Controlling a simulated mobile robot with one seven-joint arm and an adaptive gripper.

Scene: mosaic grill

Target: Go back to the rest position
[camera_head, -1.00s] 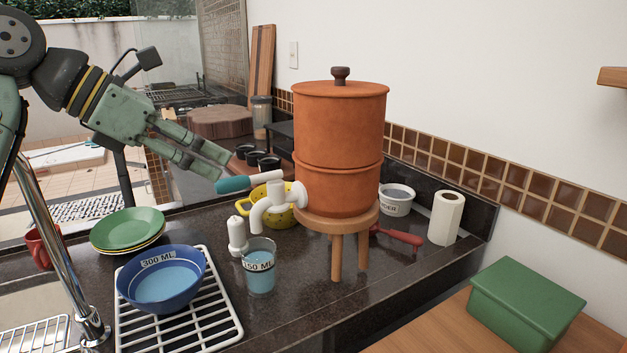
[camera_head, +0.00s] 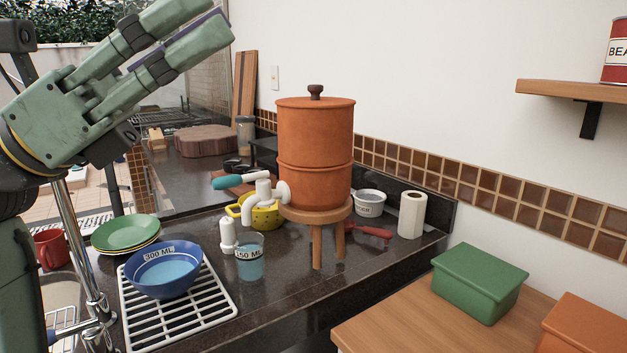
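My gripper (camera_head: 203,22) is at the upper left of the head view, raised well above the counter. Its two green fingers point up and to the right with a gap between them. I see nothing held in it. The terracotta water filter (camera_head: 315,150) stands upright on a wooden stool, apart from my gripper. Its white tap (camera_head: 262,192) has a teal handle (camera_head: 226,183) pointing left. A cup marked 150 ML (camera_head: 250,262) with bluish contents stands below the tap. A blue bowl marked 300 ML (camera_head: 164,275) holds light blue liquid.
The bowl sits on a white rack (camera_head: 205,312) on the dark counter. Green plates (camera_head: 125,232), a red mug (camera_head: 50,248) and a chrome faucet (camera_head: 95,300) are at left. A green box (camera_head: 480,282) is on the wooden table at right. A shelf (camera_head: 570,90) juts from the wall.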

